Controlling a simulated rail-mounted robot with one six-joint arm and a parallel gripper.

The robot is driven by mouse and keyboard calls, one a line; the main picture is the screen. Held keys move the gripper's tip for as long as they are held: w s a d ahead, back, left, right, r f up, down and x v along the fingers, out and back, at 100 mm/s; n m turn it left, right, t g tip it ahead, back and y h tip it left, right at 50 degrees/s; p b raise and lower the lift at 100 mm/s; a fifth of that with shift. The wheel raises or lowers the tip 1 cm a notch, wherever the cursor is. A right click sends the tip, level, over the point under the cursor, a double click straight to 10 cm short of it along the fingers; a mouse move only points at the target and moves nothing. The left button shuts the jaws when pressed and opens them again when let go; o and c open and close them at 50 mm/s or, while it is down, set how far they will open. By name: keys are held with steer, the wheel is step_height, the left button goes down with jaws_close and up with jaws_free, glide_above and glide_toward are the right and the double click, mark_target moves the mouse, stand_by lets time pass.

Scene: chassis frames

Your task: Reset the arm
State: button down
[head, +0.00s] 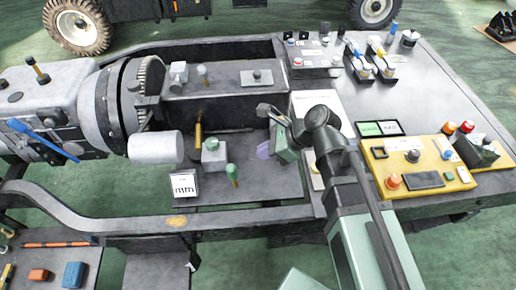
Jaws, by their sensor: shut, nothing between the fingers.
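My arm comes in from the lower right and reaches over the grey chassis frame (270,188). My gripper (266,111) is at its end, near the middle of the head view, left of the black wrist joint. Its fingers are small and dark here; they are shut with nothing held. It is above the middle of the frame, left of the panel deck. The arm hides part of the deck's front edge and whatever lies under the wrist.
A yellow control box (424,181) with buttons stands right of my arm. A grey cylinder (154,147) and a green-knobbed lever (232,174) are to the left. Switches crowd the back of the deck. A lower tray (60,246) with coloured blocks is at lower left.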

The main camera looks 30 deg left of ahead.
stand_by(0.3)
steer(key=w+d+n+t+h+p, duration=0.1)
steer(key=w+d+n+h, duration=0.1)
steer(key=d, duration=1.1)
steer(key=w+d+n+t+h+p, duration=0.1)
steer(key=d+n, duration=0.5)
steer(key=d, duration=0.8)
steer(key=w+d+f+n+t+h+p, duration=0.1)
steer(key=w+d+n+h, duration=0.3)
steer(key=d, duration=1)
steer(key=w+t+h+p, duration=0.1)
steer(key=w, duration=0.1)
steer(key=shift+w+d+n, duration=0.25)
steer(key=shift+w+n, duration=0.05)
steer(key=shift+w, duration=0.1)
